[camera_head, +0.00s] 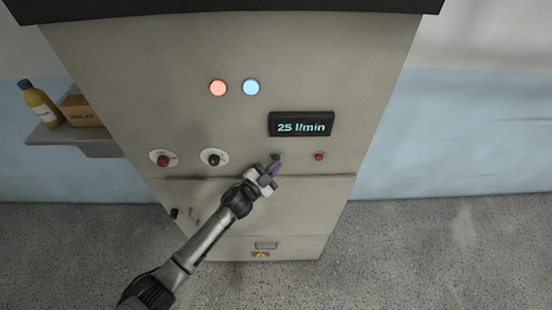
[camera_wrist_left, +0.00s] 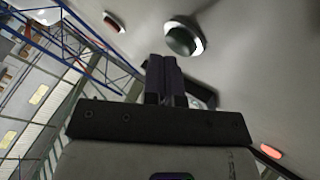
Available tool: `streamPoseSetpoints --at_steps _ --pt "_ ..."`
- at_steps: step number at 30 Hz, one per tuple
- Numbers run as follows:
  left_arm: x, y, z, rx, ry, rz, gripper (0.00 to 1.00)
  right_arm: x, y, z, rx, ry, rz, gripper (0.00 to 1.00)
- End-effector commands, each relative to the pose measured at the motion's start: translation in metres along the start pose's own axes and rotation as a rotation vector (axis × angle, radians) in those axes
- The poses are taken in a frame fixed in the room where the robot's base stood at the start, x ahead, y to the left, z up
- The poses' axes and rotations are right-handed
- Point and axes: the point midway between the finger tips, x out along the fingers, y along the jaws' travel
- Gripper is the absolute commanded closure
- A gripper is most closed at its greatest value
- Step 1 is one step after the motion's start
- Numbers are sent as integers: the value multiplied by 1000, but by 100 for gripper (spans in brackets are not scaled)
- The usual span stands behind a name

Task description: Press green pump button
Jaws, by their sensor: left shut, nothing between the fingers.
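The green pump button (camera_head: 276,156) is a small dark green knob on the grey cabinet front, below the display. In the left wrist view the green button (camera_wrist_left: 181,40) sits in a pale ring just beyond the fingertips. My left gripper (camera_head: 274,168) is shut and empty, with its fingertips just below the green button and partly overlapping its lower edge in the head view. In the left wrist view the closed fingers (camera_wrist_left: 164,72) point a little left of the button. I cannot tell whether they touch the panel. My right gripper is not in view.
A red button (camera_head: 319,157) is right of the green one. The display (camera_head: 301,124) reads 25 l/min. Red (camera_head: 218,88) and blue (camera_head: 251,87) lamps glow above. Two knobs (camera_head: 163,159) (camera_head: 213,159) are at left. A shelf (camera_head: 85,139) holds a yellow bottle (camera_head: 40,104) and box (camera_head: 80,108).

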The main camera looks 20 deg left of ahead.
Motion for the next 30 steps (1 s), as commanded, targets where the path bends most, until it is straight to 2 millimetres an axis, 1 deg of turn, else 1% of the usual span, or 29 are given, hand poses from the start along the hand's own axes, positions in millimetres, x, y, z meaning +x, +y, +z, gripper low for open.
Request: streamPoseSetpoints --at_steps 4,17,30 --pt "-5 3 -5 -2 0 0 100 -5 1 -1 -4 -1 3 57" --pt "-8 6 -7 -2 0 0 100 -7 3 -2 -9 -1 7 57" --pt "-35 25 -27 -3 0 1 100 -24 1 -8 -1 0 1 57"
